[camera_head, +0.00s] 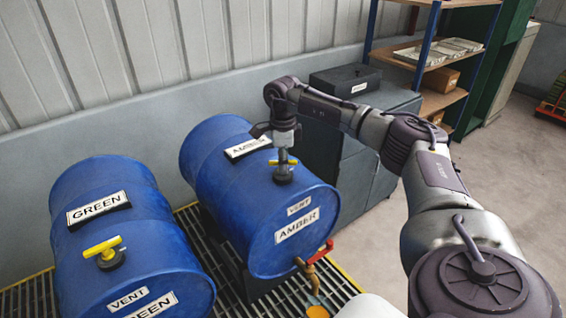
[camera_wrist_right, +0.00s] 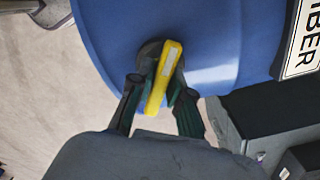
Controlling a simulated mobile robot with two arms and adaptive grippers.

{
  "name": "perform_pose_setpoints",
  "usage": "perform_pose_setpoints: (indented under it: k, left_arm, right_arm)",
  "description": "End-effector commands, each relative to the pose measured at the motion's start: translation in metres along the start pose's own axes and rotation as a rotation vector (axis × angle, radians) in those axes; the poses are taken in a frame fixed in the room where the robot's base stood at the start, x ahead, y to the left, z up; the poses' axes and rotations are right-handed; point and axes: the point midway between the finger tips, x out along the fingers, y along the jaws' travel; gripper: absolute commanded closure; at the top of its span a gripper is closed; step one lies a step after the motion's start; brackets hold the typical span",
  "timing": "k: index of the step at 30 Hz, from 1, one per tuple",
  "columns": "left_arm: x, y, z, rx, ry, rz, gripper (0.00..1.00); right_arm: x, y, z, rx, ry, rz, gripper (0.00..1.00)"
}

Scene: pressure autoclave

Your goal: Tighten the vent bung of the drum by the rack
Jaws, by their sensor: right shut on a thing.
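The blue AMBER drum (camera_head: 225,195) lies on its side on a grating, nearer the rack than the other drum. Its vent bung (camera_head: 283,176) is a dark plug with a yellow T-handle on top of the drum, behind the VENT label. My right gripper (camera_head: 282,158) points down over it and is shut on the yellow handle. In the right wrist view the handle (camera_wrist_right: 165,72) sits between the two fingers (camera_wrist_right: 157,94), over the dark plug. The fingers hide part of the plug. My left gripper is not in view.
A red-handled tap (camera_head: 315,258) is at the AMBER drum's front. Behind are a grey cabinet (camera_head: 372,165), a black box (camera_head: 345,79) and the rack (camera_head: 447,102).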

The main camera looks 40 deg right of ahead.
Motion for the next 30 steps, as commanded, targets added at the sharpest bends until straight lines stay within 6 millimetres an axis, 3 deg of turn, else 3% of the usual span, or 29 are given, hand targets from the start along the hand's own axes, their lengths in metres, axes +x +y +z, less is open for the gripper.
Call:
perform_pose_setpoints:
  k: [30]
  left_arm:
    - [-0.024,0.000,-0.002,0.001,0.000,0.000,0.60]
  right_arm:
    - [-0.002,-0.001,0.000,0.919,-0.002,-0.001,1.00]
